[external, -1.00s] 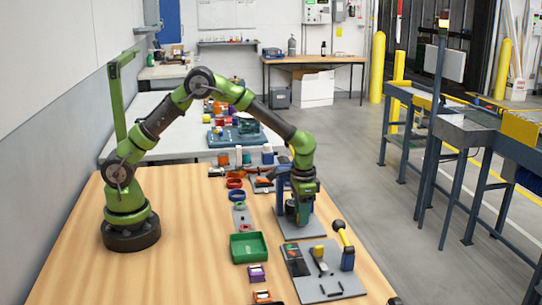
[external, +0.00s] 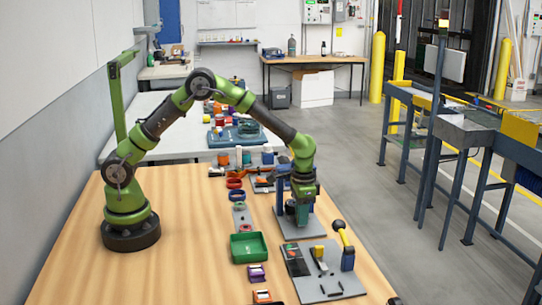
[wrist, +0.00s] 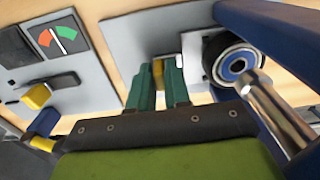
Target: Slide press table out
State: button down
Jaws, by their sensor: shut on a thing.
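The press has a blue frame (external: 282,186) on a grey base plate (external: 302,229), on the wooden bench to the right of my arm's base. In the wrist view, its round black ram with a blue centre (wrist: 236,66) and a metal rod show at the right. The pale press table (wrist: 192,70) lies beside and partly under the ram. My gripper (wrist: 159,88) points down at the press, its two green fingers shut on a small yellow handle (wrist: 158,73) at the table's edge. The gripper (external: 302,218) hides part of the press in the external view.
A green tray (external: 248,248) and small coloured parts lie to the left. Bare bench lies nearer my base.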

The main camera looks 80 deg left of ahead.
jog(key=d, duration=0.9)
jog(key=shift+d, duration=0.25)
jog(key=c, duration=1.2)
grip_release()
jog(key=shift+o, duration=0.2)
jog(key=shift+a+r, duration=0.1)
jog(key=shift+r, duration=0.05)
jog(key=shift+r, duration=0.3)
notch_tip(320, 180, up, 16)
